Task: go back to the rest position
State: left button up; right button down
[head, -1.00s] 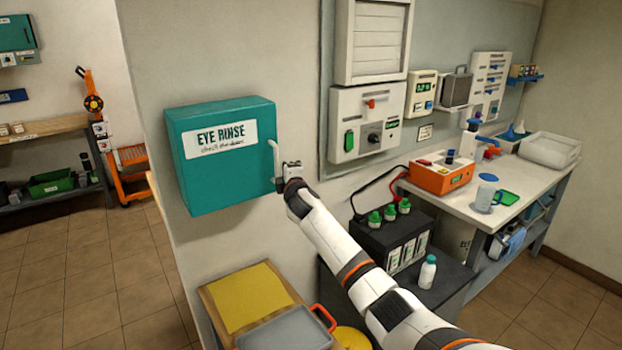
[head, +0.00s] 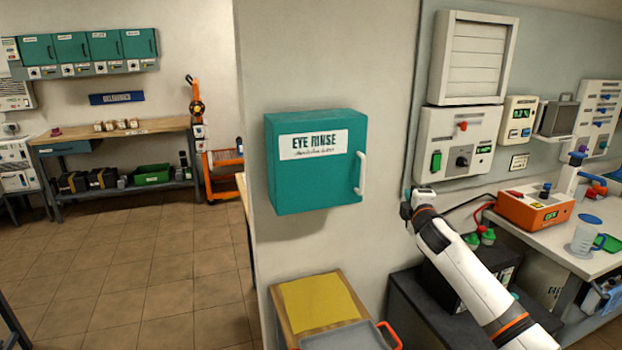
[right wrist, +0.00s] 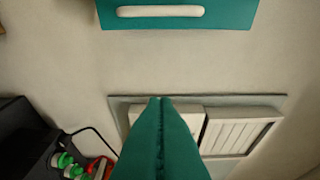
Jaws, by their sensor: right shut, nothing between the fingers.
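The teal eye rinse cabinet (head: 318,185) hangs on the wall in the middle of the head view, its door shut and its white handle (head: 361,174) on the right side. My right gripper (head: 408,205) is to the right of the handle and lower, apart from it. In the right wrist view its two teal fingers (right wrist: 160,100) are pressed together with nothing between them, and the cabinet (right wrist: 232,14) with its handle (right wrist: 160,11) shows at the top edge. My left gripper is not in view.
Below the cabinet stands a wooden stand with a yellow sheet (head: 320,302) and a grey tray (head: 345,338). To the right are a dark battery bench, an orange charger (head: 535,208) and a white worktable (head: 597,262). Open tiled floor (head: 150,270) lies at left.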

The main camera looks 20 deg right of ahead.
jog(key=s+a+f+m+g+y, duration=0.25)
jog(key=s+a+f, duration=0.35)
jog(key=a+f, duration=0.45)
jog(key=s+a+f+m+g+y, duration=0.25)
jog(key=s+a+f, duration=0.45)
jog(key=a+f, duration=0.4)
jog(key=s+a+f+m+g+y, duration=0.1)
jog(key=s+a+f+m+g, duration=0.15)
jog(key=s+a, duration=0.45)
jog(key=s+a+f+m+g+y, duration=0.1)
jog(key=s+a+f+m+g, duration=0.15)
jog(key=s, duration=0.85)
jog(key=s+a+f+m+g+y, duration=0.1)
jog(key=s+a+f+g, duration=0.15)
jog(key=s+a, duration=0.45)
notch_tip(320, 180, down, 26)
jog(key=s+d+r+g+b, duration=0.1)
jog(key=s+d+g, duration=0.1)
jog(key=s+d, duration=0.1)
jog(key=s+d+f+b, duration=0.1)
jog(key=s+d+f, duration=0.1)
jog(key=s+f, duration=1.4)
notch_tip(320, 180, down, 2)
jog(key=shift+s+d+f+n+g, duration=0.1)
jog(key=shift+s+d+n+g, duration=0.2)
jog(key=shift+g, duration=0.15)
